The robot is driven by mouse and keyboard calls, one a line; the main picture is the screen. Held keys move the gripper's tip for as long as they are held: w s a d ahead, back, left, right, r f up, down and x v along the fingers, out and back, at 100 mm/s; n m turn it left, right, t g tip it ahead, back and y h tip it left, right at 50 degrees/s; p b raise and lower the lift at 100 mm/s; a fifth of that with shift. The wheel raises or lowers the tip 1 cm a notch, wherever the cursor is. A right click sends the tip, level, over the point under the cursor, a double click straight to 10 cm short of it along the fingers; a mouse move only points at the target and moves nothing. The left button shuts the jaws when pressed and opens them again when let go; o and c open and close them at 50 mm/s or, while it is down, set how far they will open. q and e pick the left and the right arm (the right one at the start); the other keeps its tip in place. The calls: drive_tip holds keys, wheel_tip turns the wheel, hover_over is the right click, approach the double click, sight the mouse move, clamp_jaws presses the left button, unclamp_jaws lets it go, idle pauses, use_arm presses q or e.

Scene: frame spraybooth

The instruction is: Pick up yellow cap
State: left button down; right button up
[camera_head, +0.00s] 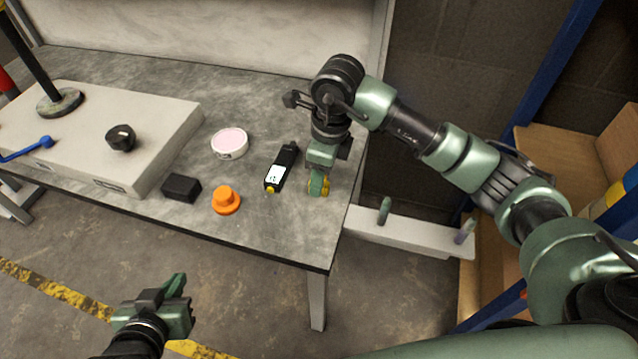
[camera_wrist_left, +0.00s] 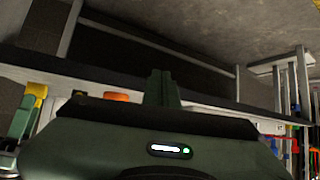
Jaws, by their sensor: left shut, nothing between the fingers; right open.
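The yellow cap (camera_head: 326,187) is on the grey workbench near its right front corner, partly hidden by my right gripper. My right gripper (camera_head: 318,184) points down at the cap with its fingers open. The fingers are right at the cap, but I cannot tell whether they touch it. In the left wrist view a yellow piece (camera_wrist_left: 40,90) shows beside green gripper parts at the left. My left gripper (camera_head: 180,284) is shut and empty, low in front of the bench and away from the cap.
On the workbench (camera_head: 262,227) are a black bottle (camera_head: 282,166) with a yellow tip, an orange knob-shaped piece (camera_head: 226,200), a pink-topped round tin (camera_head: 229,143) and a black block (camera_head: 181,188). A pale slab (camera_head: 75,125) lies at the left. Cardboard boxes (camera_head: 560,160) stand at the right.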

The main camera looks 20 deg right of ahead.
wheel_tip(320, 180, down, 2)
drive_tip(key=shift+w+a+f, duration=0.1)
drive_tip(key=shift+w+f, duration=0.05)
drive_tip(key=shift+f, duration=0.1)
use_arm(q)
drive_tip(key=shift+w+d+r+t+h, duration=0.15)
drive_tip(key=shift+w+d+r+t, duration=0.1)
drive_tip(key=shift+w+r+t, duration=0.3)
drive_tip(key=shift+w+d+r+t+h, duration=0.2)
drive_tip(key=shift+w+r+t, duration=0.15)
drive_tip(key=shift+w+r, duration=0.3)
drive_tip(key=shift+s, duration=0.1)
use_arm(e)
clamp_jaws()
drive_tip(key=shift+r, duration=0.1)
